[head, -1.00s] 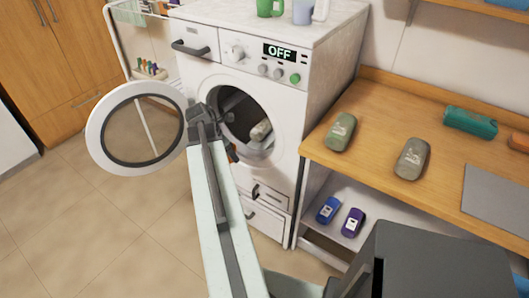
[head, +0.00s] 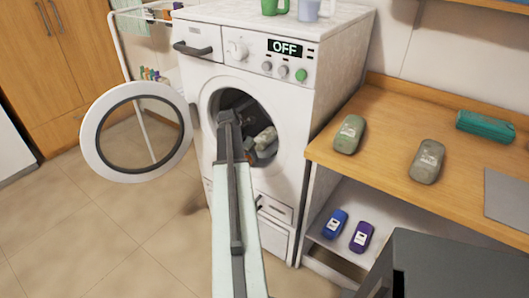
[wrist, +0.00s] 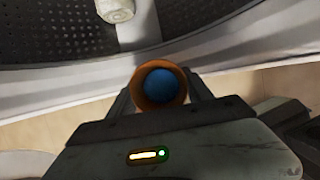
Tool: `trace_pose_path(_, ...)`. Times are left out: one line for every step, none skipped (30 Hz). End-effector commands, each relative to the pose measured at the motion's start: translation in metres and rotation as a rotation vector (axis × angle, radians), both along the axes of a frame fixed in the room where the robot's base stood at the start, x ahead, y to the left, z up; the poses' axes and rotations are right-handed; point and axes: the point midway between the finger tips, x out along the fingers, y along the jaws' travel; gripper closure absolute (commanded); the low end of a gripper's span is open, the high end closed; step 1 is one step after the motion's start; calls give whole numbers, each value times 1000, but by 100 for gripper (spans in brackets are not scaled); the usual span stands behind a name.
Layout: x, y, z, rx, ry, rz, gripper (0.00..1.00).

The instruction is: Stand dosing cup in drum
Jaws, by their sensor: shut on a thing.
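The dosing cup (wrist: 160,84) is orange with a round blue inside, seen end-on in the wrist view. My gripper (wrist: 163,90) is shut on it, one finger on each side. The washing machine's drum (wrist: 62,48) shows as a dark perforated wall beyond the cup, with a pale rim across the view. In the head view the drum (head: 235,99) is open, and my arm reaches to its mouth. My arm partly covers the opening there, and the cup cannot be made out.
The round door (head: 93,126) stands open at left. A wooden counter (head: 388,150) with several packages stands at right. Floor is clear at left.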

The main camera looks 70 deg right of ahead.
Motion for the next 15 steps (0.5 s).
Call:
trace_pose_path(-2, -19, 0, 0, -1, -2, 89)
trace_pose_path(-4, -27, 0, 0, -1, -2, 89)
trace_pose_path(-7, -37, 0, 0, -1, -3, 89)
trace_pose_path(-9, -44, 0, 0, -1, -2, 89)
trace_pose_path(-11, -51, 0, 0, 0, -1, 89)
trace_pose_path(-13, -59, 0, 0, -1, -2, 89)
trace_pose_path(-15, -65, 0, 0, -1, -2, 89)
trace_pose_path(-16, -70, 0, 0, 0, -1, 89)
trace_pose_path(-18, -77, 0, 0, 0, 0, 89)
trace_pose_path(-19, -80, 0, 0, 0, 0, 89)
trace_pose_path(-21, -85, 0, 0, 0, 0, 89)
trace_pose_path(-22, -90, 0, 0, 0, 0, 89)
trace_pose_path(-23, -93, 0, 0, 0, 0, 89)
trace_pose_path(-24, -97, 0, 0, 0, 0, 89)
trace_pose_path(-25, -101, 0, 0, 0, 0, 89)
